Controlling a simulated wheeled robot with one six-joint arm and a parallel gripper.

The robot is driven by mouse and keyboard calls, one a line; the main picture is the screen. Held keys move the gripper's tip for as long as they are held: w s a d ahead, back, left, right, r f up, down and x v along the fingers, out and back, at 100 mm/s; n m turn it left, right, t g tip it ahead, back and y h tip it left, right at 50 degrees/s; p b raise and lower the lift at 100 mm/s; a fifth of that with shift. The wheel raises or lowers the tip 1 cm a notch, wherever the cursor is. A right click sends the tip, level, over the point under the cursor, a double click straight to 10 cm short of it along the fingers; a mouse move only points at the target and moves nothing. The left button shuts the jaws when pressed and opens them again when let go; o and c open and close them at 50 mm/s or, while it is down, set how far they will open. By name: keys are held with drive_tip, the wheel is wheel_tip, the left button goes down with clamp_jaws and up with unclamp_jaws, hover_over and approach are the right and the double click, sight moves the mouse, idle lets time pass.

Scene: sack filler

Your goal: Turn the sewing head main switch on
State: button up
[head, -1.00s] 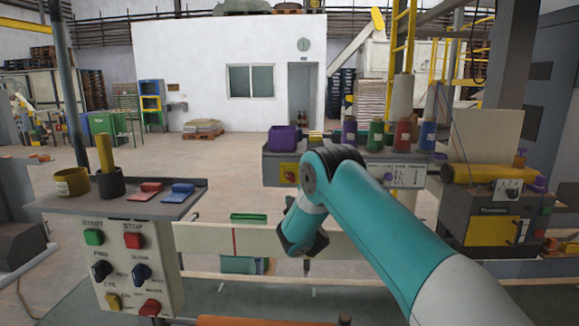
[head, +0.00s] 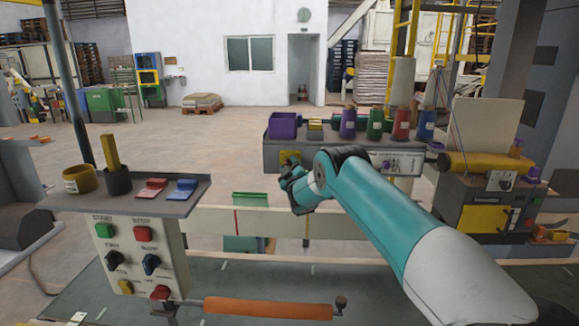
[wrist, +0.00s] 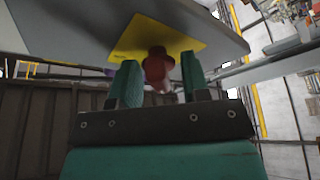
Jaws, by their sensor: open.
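A red knob (wrist: 158,66) stands out from a yellow plate (wrist: 135,38) on a grey panel in the wrist view; it looks like the main switch. In the head view the yellow plate (head: 290,157) is on the left front of the thread shelf, and its knob is mostly hidden behind my arm's end. My gripper (wrist: 160,82) is open, with one green finger on each side of the knob; it also shows in the head view (head: 288,174). I cannot tell whether the fingers touch the knob. The switch's position is not readable.
The shelf (head: 275,150) carries a purple bin (head: 283,126) and several thread cones. A control box (head: 140,262) with buttons and knobs stands at left. The sewing machine (head: 490,200) is at right. A pale rail (head: 235,222) runs below my gripper.

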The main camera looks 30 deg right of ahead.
drive_tip(key=c, duration=0.6)
